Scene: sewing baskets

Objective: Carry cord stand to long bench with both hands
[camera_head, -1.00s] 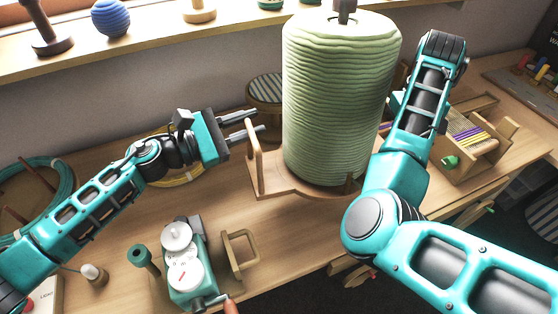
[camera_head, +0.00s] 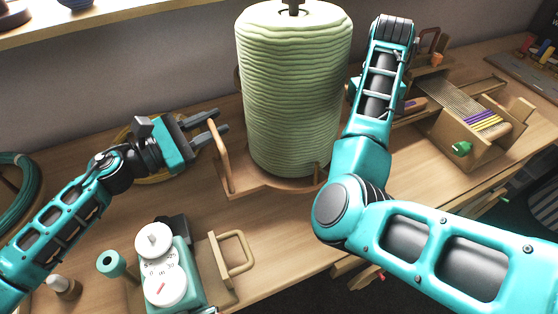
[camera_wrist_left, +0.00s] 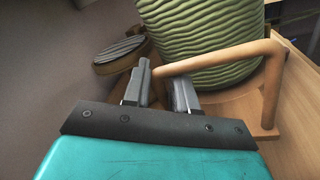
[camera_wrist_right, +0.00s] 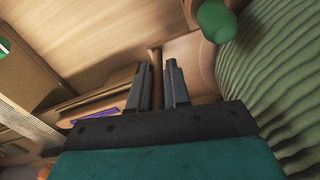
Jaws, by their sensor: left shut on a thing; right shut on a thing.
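The cord stand's tall pale-green cord roll (camera_head: 293,95) stands upright on a wooden base (camera_head: 262,186) with side handles. My left gripper (camera_head: 221,121) is at the stand's left handle (camera_head: 221,155); in the left wrist view its fingers (camera_wrist_left: 160,72) close about that handle (camera_wrist_left: 225,57). My right gripper is hidden behind its own arm in the head view. In the right wrist view its fingers (camera_wrist_right: 158,68) are shut on a thin wooden bar (camera_wrist_right: 156,85) beside the roll. The wooden bench (camera_head: 425,195) lies under the stand; I cannot tell whether the base touches it.
A teal device with white dials (camera_head: 165,275) stands front left, near a wooden loop handle (camera_head: 235,255). A small loom (camera_head: 475,125) with a green knob is at the right. A green coil (camera_head: 20,205) lies far left. Bare bench shows between stand and loom.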

